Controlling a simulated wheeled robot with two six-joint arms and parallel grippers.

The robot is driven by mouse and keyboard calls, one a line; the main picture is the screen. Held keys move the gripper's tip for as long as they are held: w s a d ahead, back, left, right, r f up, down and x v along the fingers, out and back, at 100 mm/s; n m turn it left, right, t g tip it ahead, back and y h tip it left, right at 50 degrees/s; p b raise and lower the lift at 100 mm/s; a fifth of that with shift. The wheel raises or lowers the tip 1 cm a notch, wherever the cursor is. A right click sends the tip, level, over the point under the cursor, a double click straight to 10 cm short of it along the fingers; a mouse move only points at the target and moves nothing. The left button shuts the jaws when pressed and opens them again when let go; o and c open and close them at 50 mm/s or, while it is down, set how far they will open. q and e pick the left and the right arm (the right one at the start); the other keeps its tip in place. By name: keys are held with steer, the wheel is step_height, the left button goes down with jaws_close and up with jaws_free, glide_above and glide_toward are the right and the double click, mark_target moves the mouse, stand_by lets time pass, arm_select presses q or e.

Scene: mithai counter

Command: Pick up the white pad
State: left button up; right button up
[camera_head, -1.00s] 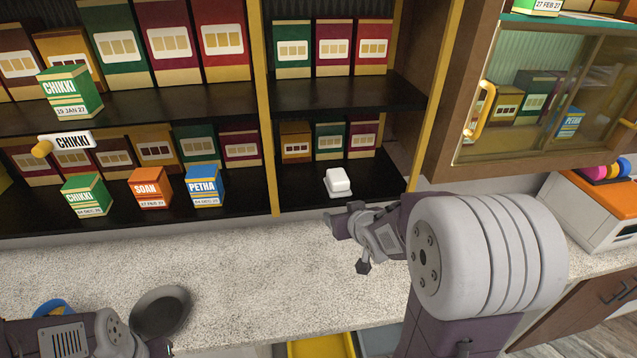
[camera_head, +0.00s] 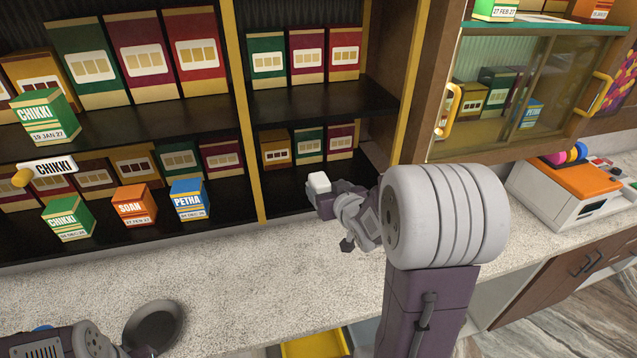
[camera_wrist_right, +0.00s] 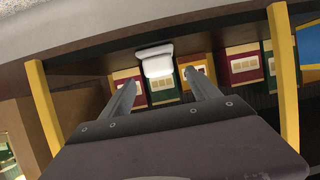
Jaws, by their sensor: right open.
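The white pad (camera_head: 318,183) is a small white block on the dark lower shelf of the right-hand bay. My right gripper (camera_head: 327,198) is right in front of it and hides part of it in the head view. In the right wrist view the white pad (camera_wrist_right: 157,63) shows ahead of the fingertips and between their lines. The right gripper (camera_wrist_right: 160,82) is open, with two grey fingers apart and nothing between them. My left arm shows at the lower left of the head view, but its fingers are not in view.
Chikki (camera_head: 68,218), Soan (camera_head: 134,205) and Petha (camera_head: 188,199) boxes stand on the shelf left of the yellow divider (camera_head: 246,120). Packaged boxes (camera_head: 307,146) line the back behind the pad. The speckled counter (camera_head: 250,270) below is mostly clear. A glass-fronted cabinet (camera_head: 540,90) is at right.

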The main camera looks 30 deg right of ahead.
mark_target(322, 184)
steer(key=shift+w+d+f, duration=0.1)
steer(key=shift+w+f, duration=0.1)
steer(key=shift+w, duration=0.4)
steer(key=shift+w+d+f, duration=0.25)
steer(key=shift+w, duration=0.1)
steer(key=shift+w+p, duration=0.3)
steer(key=shift+p, duration=0.05)
steer(key=p+x, duration=0.1)
steer(key=x, duration=0.3)
steer(key=shift+w+a+p, duration=0.15)
steer(key=shift+w+p, duration=0.05)
steer(key=shift+p, duration=0.2)
steer(key=shift+w+f, duration=0.1)
steer(key=shift+f, duration=0.05)
steer(key=shift+s, duration=0.2)
steer(key=c, duration=1.2)
steer(key=shift+c, duration=1.2)
steer(key=shift+w, duration=0.1)
